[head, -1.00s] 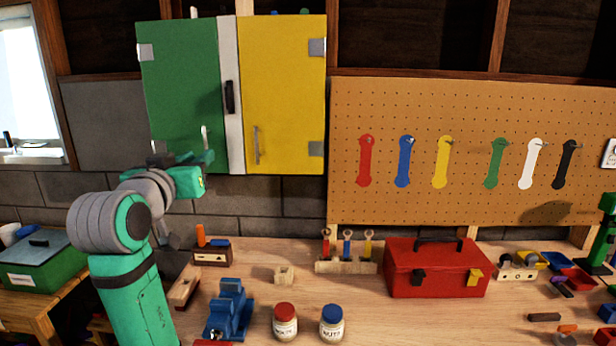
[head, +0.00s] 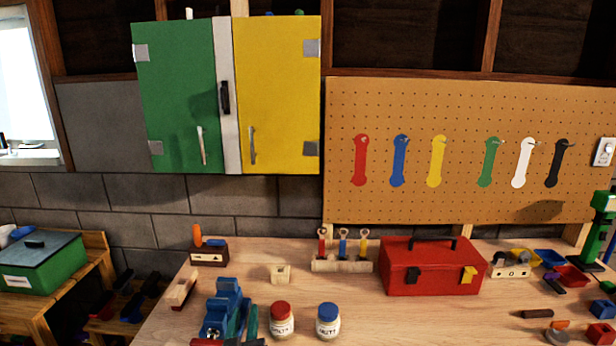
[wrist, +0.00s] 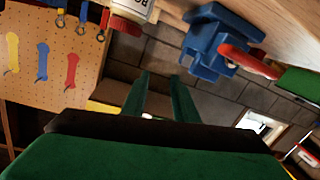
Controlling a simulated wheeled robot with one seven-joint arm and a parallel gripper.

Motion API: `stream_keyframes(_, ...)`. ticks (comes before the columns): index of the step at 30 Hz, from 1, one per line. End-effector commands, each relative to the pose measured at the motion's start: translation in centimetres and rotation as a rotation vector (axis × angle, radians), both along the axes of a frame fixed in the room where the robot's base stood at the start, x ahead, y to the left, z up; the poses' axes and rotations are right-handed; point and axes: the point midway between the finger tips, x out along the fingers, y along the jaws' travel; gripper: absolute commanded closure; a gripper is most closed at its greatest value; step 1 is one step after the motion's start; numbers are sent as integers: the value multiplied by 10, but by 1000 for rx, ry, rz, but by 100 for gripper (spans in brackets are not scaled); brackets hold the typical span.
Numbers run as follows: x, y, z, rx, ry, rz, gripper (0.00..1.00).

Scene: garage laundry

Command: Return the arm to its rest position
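My arm is mostly out of the head view. A slim green piece beside the blue vise at the bottom edge appears to be part of my gripper. In the wrist view my gripper (wrist: 159,80) shows two green fingers standing apart, with only grey block wall between them. It is open and holds nothing. The wrist picture is turned over, with the bench top at upper right. The blue vise (head: 222,309) stands on the bench; it also shows in the wrist view (wrist: 208,45).
The green-and-yellow cabinet (head: 180,100) is shut. A red-lidded jar (head: 282,322), a blue-lidded jar (head: 328,324) and a red toolbox (head: 432,268) stand on the bench (head: 395,325). A green box (head: 42,270) is at left. The pegboard (head: 460,205) holds several coloured wrenches.

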Motion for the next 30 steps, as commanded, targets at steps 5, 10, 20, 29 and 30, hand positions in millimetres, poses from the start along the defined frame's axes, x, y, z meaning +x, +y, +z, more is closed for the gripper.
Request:
stream_keyframes(5, -39, -23, -61, -2, 30, 13, 73)
stream_keyframes(10, -81, -42, -107, 5, 50, 25, 73)
stream_keyframes(20, -174, -79, -171, 40, 90, 31, 73)
stream_keyframes(29, -267, -110, -201, 90, 122, 9, 73)
stream_keyframes(30, -280, -113, -203, 96, 126, 6, 73)
